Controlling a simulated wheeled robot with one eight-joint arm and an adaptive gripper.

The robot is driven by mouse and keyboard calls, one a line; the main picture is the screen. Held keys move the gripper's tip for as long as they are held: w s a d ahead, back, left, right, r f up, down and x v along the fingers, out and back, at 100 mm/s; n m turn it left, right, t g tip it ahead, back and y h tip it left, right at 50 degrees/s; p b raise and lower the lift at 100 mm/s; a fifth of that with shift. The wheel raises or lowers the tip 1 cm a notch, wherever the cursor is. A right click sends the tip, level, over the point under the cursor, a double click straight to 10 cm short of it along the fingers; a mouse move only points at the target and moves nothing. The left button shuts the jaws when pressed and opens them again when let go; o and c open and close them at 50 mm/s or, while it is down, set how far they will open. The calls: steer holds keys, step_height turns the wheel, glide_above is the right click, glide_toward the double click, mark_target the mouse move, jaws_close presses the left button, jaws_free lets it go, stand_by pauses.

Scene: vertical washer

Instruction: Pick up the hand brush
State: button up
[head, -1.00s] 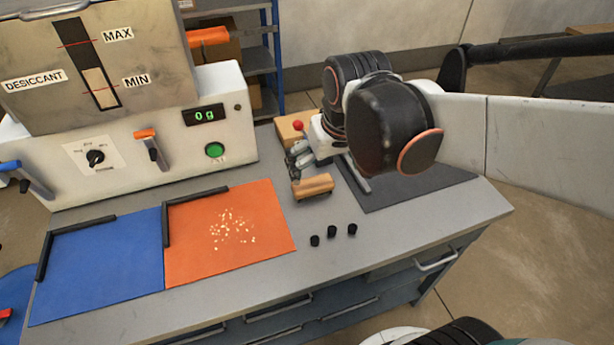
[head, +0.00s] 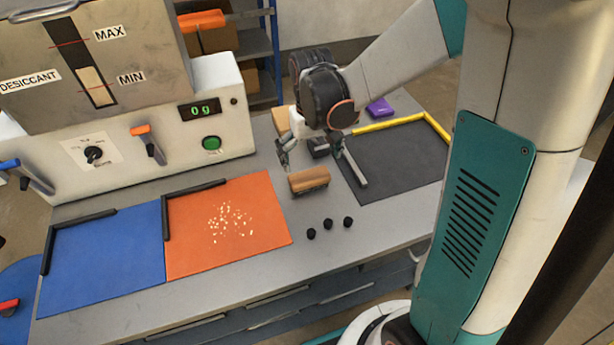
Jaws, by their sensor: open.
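The hand brush (head: 309,179) has a wooden top and dark bristles. It lies on the grey workbench (head: 262,262), just right of the orange mat and left of the dark mat. My gripper (head: 308,168) is open above and behind the brush, its two fingers spread wide to the left and right of it. The gripper looks empty and apart from the brush, though its exact height is hard to tell.
An orange mat (head: 262,200) with pale granules and a blue mat (head: 100,262) lie left. A dark mat (head: 395,165) with a yellow edge lies right. Several small black knobs (head: 328,223) stand in front of the brush. A machine (head: 175,165) stands behind, with a purple item (head: 380,107) at back right.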

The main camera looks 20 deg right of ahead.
mark_target(309, 175)
step_height(309, 175, down, 4)
steer(key=shift+f+b, duration=0.15)
steer(key=shift+b, duration=0.4)
steer(key=shift+w+f+b, duration=0.15)
steer(key=shift+f+b, duration=0.55)
steer(key=shift+f, duration=0.6)
steer(key=shift+w+f+b, duration=0.15)
steer(key=shift+f+b, duration=0.5)
steer(key=shift+f, duration=0.65)
steer(key=c, duration=0.7)
